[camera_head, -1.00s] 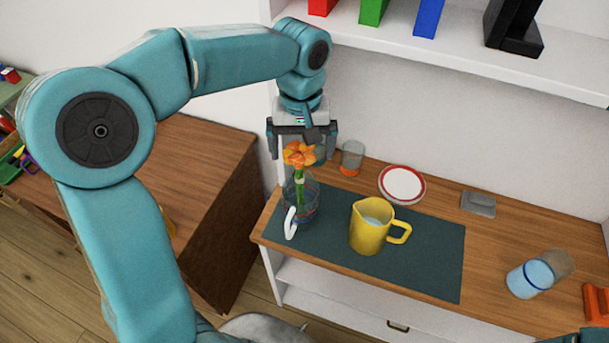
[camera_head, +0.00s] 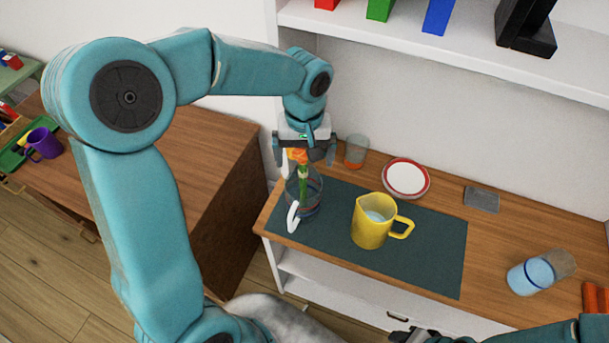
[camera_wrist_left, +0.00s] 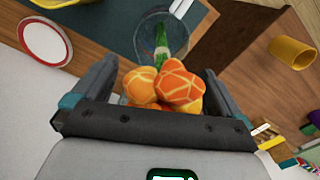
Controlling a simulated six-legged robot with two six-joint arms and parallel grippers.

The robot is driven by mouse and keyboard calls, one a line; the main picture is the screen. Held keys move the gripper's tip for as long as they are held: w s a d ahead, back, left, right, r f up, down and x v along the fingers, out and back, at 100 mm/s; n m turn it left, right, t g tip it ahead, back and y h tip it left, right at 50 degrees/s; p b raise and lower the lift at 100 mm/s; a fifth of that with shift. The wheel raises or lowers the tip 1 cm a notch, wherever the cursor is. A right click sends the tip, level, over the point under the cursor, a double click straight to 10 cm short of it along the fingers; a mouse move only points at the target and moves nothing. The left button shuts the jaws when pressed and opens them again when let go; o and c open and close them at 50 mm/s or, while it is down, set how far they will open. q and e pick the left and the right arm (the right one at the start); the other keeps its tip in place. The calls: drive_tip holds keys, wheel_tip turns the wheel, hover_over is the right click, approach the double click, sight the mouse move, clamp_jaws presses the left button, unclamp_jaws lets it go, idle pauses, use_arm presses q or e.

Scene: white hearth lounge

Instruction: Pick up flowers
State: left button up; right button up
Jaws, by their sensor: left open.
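An orange flower (camera_head: 297,156) on a green stem (camera_head: 303,180) stands in a clear glass vase (camera_head: 312,200) at the left end of the dark mat (camera_head: 425,245). My left gripper (camera_head: 305,155) is open and points down over the flower, with a finger on each side of the bloom. In the left wrist view the orange bloom (camera_wrist_left: 168,88) sits between the open fingers, close to the palm, with the stem running down into the glass. My right arm shows at the bottom right edge; its jaws at the bottom are too cut off and dark to read.
A yellow jug (camera_head: 370,228) stands right of the vase on the mat. A white handle (camera_head: 293,217) is at the vase's front. A glass (camera_head: 356,151) and red-rimmed plate (camera_head: 406,178) are behind. A shelf (camera_head: 420,48) overhangs the back.

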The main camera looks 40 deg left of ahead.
use_arm(q)
drive_tip(key=shift+s+r, duration=0.1)
drive_tip(key=shift+s, duration=0.15)
drive_tip(key=shift+s+a, duration=0.1)
drive_tip(key=c, duration=0.5)
drive_tip(key=shift+w, duration=0.25)
drive_tip(key=c, duration=0.9)
drive_tip(key=shift+s, duration=0.1)
